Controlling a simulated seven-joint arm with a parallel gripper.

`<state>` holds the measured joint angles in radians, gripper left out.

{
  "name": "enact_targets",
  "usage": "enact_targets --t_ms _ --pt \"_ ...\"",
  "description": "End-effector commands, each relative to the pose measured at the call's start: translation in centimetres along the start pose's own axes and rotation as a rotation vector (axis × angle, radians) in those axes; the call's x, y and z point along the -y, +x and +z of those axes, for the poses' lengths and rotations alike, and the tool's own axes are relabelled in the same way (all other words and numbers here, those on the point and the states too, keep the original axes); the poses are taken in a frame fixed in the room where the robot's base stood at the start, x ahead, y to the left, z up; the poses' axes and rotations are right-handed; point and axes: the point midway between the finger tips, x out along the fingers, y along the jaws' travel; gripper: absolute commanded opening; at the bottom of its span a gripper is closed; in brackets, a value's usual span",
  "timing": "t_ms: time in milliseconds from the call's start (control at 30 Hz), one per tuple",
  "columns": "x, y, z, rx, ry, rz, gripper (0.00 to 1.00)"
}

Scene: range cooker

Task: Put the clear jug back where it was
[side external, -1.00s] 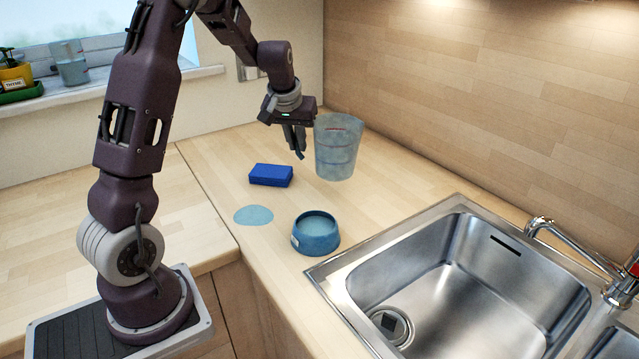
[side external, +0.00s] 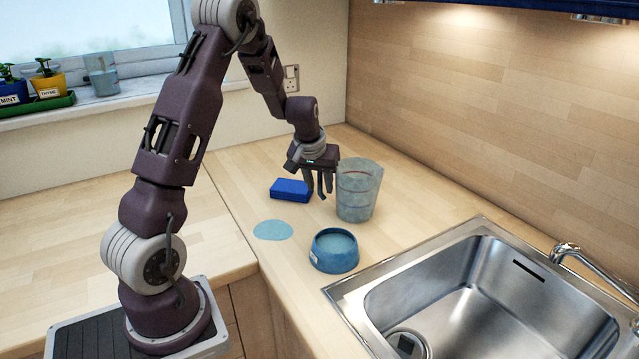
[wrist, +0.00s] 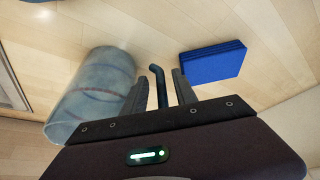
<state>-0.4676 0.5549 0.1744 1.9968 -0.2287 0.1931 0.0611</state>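The clear jug (side external: 358,192), bluish and see-through with faint reddish bands, stands upright and appears to rest on the worktop, right of the blue sponge. In the wrist view the jug (wrist: 92,92) lies left of the fingers, its bent dark handle (wrist: 157,75) between them. My gripper (side external: 320,192) points down at the jug's left side. Its fingers also show in the wrist view (wrist: 161,80), parted on either side of the handle with narrow gaps.
A blue sponge (side external: 291,190) lies left of the jug. A flat light-blue patch (side external: 273,230) and a blue bowl (side external: 334,262) are nearer the front. The steel sink (side external: 480,290) is at the right. The worktop behind the jug is clear.

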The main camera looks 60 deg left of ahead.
Motion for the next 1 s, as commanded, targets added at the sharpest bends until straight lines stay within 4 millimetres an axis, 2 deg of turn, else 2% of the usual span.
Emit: enact_targets --t_ms 167,267,700,867,933,967,1000 --pt "0.0 -0.2 -0.1 -0.001 0.0 0.0 0.34" --pt "0.0 -1.2 -0.2 -0.003 0.0 0.0 0.34" --pt "-0.1 -10.2 -0.2 -0.005 0.001 0.003 0.34" --pt "-0.1 -12.0 -0.1 -0.002 0.001 0.002 0.34" --pt "-0.7 -13.2 0.5 -0.001 0.015 0.019 0.34" --pt "-1.3 -14.2 1.1 -0.003 0.031 0.038 0.34" --pt "-2.4 -16.1 2.5 -0.002 0.065 0.073 0.34"
